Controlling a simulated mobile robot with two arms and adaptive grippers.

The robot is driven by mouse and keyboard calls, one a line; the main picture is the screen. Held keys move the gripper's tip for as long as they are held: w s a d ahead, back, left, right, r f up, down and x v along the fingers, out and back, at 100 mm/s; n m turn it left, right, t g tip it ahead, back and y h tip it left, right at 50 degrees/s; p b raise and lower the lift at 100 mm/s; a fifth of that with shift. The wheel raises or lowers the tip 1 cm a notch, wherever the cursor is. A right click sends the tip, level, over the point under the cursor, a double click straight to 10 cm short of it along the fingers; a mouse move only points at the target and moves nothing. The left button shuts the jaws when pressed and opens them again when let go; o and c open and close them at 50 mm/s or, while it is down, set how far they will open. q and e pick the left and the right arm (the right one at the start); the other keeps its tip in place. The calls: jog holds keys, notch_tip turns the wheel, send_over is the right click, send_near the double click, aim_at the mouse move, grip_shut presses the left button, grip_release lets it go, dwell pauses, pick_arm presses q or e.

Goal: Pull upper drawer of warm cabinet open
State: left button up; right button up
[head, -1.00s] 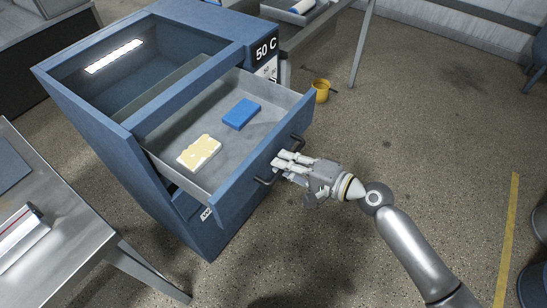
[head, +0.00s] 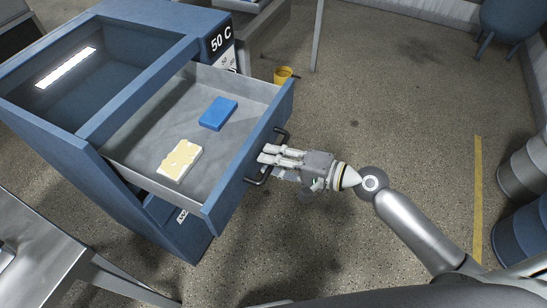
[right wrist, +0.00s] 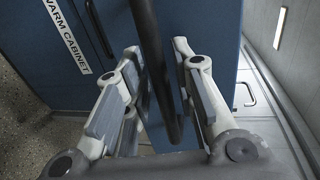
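The blue warm cabinet (head: 45,128) stands at the left of the head view, with a "50 C" sign on it. Its upper drawer (head: 132,140) is pulled far out and holds a blue block (head: 218,113) and a pale yellow, cheese-like block (head: 179,160). My right gripper (head: 268,157) is at the drawer's black handle (head: 257,181). Contact on the left finger's side is hard to see. My left gripper is not in view.
A metal table (head: 40,240) stands close to the cabinet at the lower left. A yellow mug (head: 283,74) is beyond the drawer. Blue and grey barrels (head: 524,225) stand at the right edge. The floor right of the drawer is clear up to the yellow line (head: 478,200).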

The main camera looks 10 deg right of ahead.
jog(key=v, duration=1.2)
dwell(0.6)
jog(key=w+d+f+m+h, duration=0.1)
jog(key=d+f+h, duration=0.25)
jog(key=f, duration=0.55)
jog(key=w+d+f+h, duration=0.15)
jog(key=d+f, duration=0.35)
jog(key=f, duration=0.5)
jog(key=s+d+f+n+g+h, duration=0.15)
jog(key=s+f, duration=0.25)
jog(key=f, duration=0.4)
jog(key=s+d+f+g+h, duration=0.1)
jog(key=s+d+f+h, duration=0.25)
jog(key=f, duration=0.55)
jog(key=s+a+f+n+g+h, duration=0.2)
jog(key=s+f+n+g, duration=0.1)
jog(key=s+f, duration=0.9)
jog(key=s+a+f+n+g, duration=0.1)
jog(key=s+a+f+n, duration=0.1)
jog(key=s, duration=0.3)
jog(key=s+a+f+n, duration=0.2)
jog(key=s, duration=0.2)
jog(key=s+a+f+n+g, duration=0.1)
jog(key=s+a+f+n, duration=0.1)
jog(key=s, duration=0.3)
jog(key=shift+s+f+g+h, duration=0.3)
jog(key=shift+s+f+g, duration=0.05)
jog(key=shift+f, duration=0.2)
